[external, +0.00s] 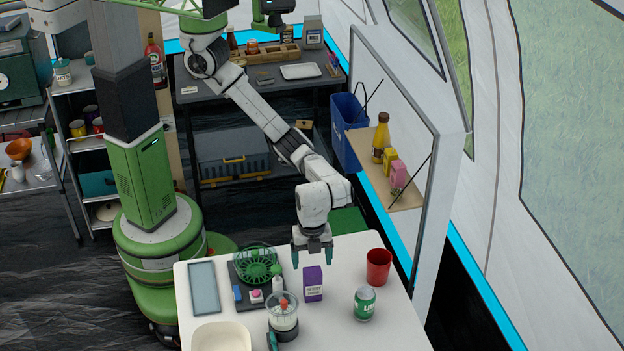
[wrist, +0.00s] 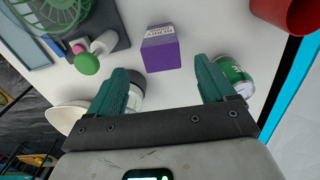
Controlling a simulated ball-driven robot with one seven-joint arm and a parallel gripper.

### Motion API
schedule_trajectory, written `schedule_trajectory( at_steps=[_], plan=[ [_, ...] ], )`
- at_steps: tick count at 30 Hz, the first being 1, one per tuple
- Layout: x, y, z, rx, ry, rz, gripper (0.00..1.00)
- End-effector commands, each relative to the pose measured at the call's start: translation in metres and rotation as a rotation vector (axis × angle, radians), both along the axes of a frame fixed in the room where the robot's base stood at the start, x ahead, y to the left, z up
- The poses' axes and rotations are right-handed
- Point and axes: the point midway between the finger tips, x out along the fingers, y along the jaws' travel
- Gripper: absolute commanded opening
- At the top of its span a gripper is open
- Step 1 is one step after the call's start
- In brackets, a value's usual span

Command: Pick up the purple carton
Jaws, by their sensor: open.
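My gripper (external: 312,259) is above the table, just above and behind the carton in the external view. In the wrist view its two green fingers (wrist: 164,76) are spread apart with nothing between them. The carton looks apart from both fingers.
A green can (external: 365,302) and red cup (external: 378,267) stand right of the carton. A cream bowl (external: 222,338) and grey-blue tray (external: 204,288) lie further left.

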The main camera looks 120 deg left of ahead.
Motion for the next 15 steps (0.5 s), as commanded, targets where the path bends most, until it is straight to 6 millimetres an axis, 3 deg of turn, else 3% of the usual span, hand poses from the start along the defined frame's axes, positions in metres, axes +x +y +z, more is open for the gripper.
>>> schedule_trajectory(
  at_steps=[5, 15],
  plan=[
    [0.000, 0.001, -0.012, 0.001, 0.002, 0.002, 0.83],
    [0.002, 0.001, -0.053, 0.000, 0.000, 0.002, 0.83]
  ],
)
